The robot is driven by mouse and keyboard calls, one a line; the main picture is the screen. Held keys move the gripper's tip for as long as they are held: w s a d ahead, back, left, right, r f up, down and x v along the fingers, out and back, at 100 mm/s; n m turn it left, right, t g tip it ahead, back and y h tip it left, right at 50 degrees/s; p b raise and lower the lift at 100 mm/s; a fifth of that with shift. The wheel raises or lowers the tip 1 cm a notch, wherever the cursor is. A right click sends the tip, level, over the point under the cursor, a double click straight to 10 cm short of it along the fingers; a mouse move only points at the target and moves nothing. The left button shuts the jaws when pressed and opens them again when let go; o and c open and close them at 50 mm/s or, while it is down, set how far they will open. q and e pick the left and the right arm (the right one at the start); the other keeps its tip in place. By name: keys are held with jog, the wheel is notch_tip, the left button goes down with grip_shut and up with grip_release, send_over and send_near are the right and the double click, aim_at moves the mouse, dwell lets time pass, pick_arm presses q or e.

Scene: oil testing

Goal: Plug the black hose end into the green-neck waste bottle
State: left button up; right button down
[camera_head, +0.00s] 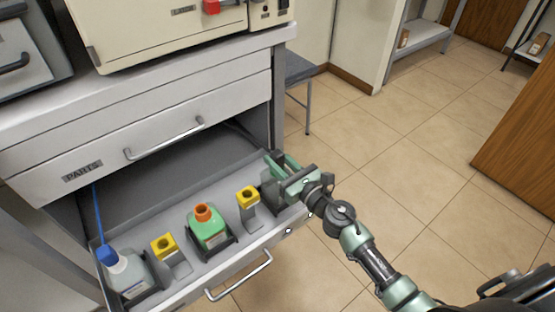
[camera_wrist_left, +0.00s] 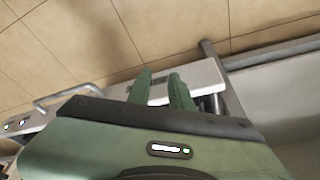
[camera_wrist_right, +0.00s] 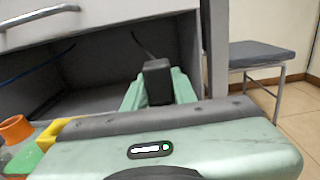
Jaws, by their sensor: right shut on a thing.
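The black hose end (camera_wrist_right: 157,82) is a dark block held upright between the green fingers of my right gripper (camera_wrist_right: 158,92) in the right wrist view. A thin dark hose shows behind it. In the head view my right gripper (camera_head: 280,165) is over the right end of the open drawer (camera_head: 240,237). I cannot make out a green neck; the space below the right gripper is largely hidden. My left gripper (camera_wrist_left: 160,85) shows only in its wrist view, fingers apart with nothing between them.
In the drawer stand a white bottle (camera_head: 128,273) with a blue cap and blue hose, a green bottle (camera_head: 209,228) with an orange neck, and yellow-topped holders (camera_head: 165,247) (camera_head: 247,197). A grey stool (camera_wrist_right: 262,54) is beyond the cabinet.

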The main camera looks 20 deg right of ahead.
jog(key=c, duration=1.1)
grip_release()
jog(key=shift+o, duration=0.2)
jog(key=b+v, duration=0.1)
jog(key=v, duration=0.5)
jog(key=shift+s+d+f, duration=0.1)
jog(key=shift+s, duration=0.2)
jog(key=shift+s+d+r, duration=0.2)
jog(key=shift+s+d, duration=0.05)
jog(key=shift+s, duration=0.35)
